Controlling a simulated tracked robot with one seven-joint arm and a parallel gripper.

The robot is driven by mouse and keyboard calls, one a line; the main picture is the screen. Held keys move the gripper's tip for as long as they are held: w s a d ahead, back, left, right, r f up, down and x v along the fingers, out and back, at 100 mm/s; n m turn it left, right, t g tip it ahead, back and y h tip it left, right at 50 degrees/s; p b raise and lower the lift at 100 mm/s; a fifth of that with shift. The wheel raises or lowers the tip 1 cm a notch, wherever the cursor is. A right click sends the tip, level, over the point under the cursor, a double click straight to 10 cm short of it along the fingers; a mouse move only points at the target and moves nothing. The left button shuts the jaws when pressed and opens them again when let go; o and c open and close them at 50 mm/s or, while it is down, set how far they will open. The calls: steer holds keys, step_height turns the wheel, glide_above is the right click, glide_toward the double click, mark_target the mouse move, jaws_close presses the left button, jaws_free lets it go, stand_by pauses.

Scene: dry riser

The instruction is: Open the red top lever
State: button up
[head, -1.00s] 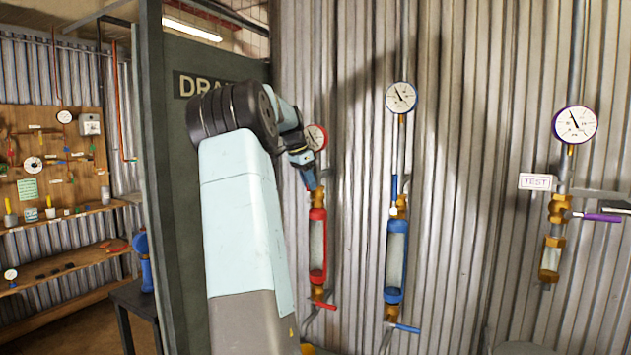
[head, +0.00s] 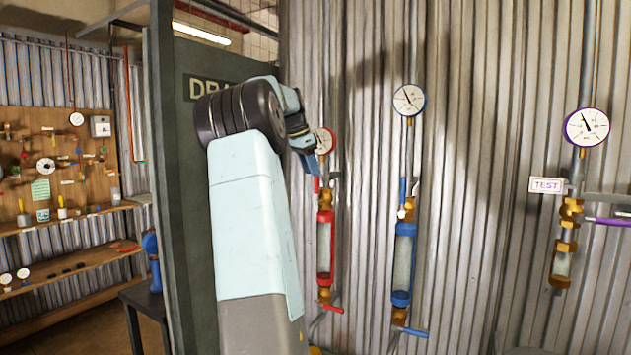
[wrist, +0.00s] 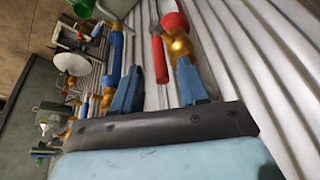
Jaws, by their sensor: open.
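The red top lever (head: 316,185) stands upright beside the brass valve above the red-framed sight glass (head: 324,245) on the wall. In the wrist view the lever (wrist: 159,58) shows as a red bar between my fingers, nearer the right one; I cannot tell whether it touches either. My gripper (head: 313,164) is at the lever's top end, just below the red-rimmed gauge (head: 325,140). In the wrist view my gripper (wrist: 159,68) is open, with its blue fingers spread apart. My arm stands left of the red column in the head view.
A blue-framed sight glass (head: 403,262) with an upright blue lever is to the right. A purple-lever valve (head: 569,215) is further right. A red lower lever (head: 332,308) sits below. A dark panel (head: 205,200) stands behind my arm on the left.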

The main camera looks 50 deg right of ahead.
steer(key=v, duration=0.7)
steer(key=shift+w, duration=0.2)
steer(key=shift+r, duration=0.15)
steer(key=s+a+f+n+t+y, duration=0.1)
steer(key=s+a+f+n+t, duration=0.35)
steer(key=a, duration=1.15)
steer(key=s+a+f+n+t+y, duration=0.15)
steer(key=a+n, duration=0.65)
steer(key=a, duration=0.8)
steer(key=s+a+f+n, duration=0.5)
steer(key=s+a+f, duration=0.2)
steer(key=a, duration=0.3)
steer(key=s+a+f+n+y, duration=0.1)
steer(key=s+a+f+n, duration=0.4)
steer(key=s+a+f, duration=0.3)
steer(key=shift+a+f+t, duration=0.25)
steer(key=shift+a+t, duration=0.15)
steer(key=shift+a, duration=0.6)
